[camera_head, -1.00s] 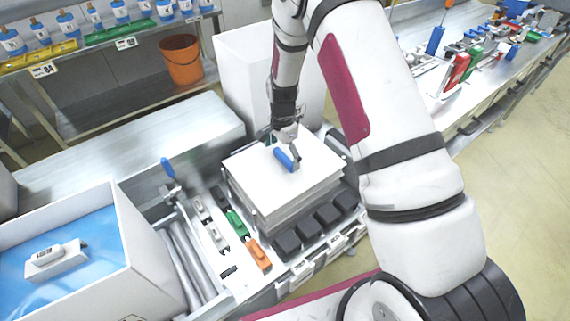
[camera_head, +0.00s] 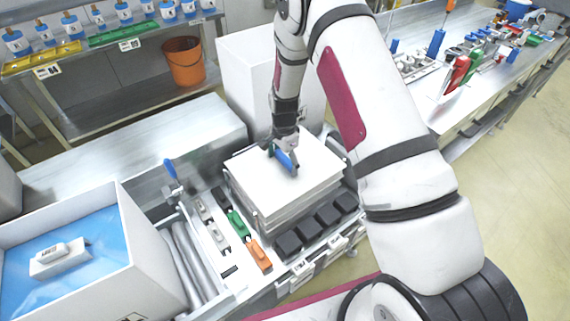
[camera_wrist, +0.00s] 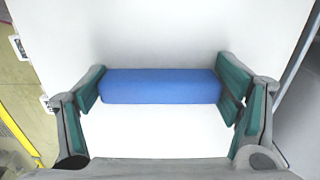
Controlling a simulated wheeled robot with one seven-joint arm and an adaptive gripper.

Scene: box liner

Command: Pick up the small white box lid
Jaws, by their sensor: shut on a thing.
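The white lid (camera_head: 315,155) lies flat on top of a stack of white sheets or lids in the middle of the head view. It also fills most of the wrist view (camera_wrist: 165,132). My gripper (camera_head: 285,158) points down over the lid and is shut on the blue handle. In the wrist view its green-padded fingers stand at the two ends of the handle. The lid appears to rest on the stack; a gap beneath it cannot be made out.
An open white box (camera_head: 150,245) with a blue liner and a small white handled object (camera_head: 60,258) stands at left. Black blocks (camera_head: 308,228) line the stack's front. Green (camera_head: 238,222) and orange (camera_head: 259,254) pieces lie left. A tall white bin (camera_head: 247,75) stands behind.

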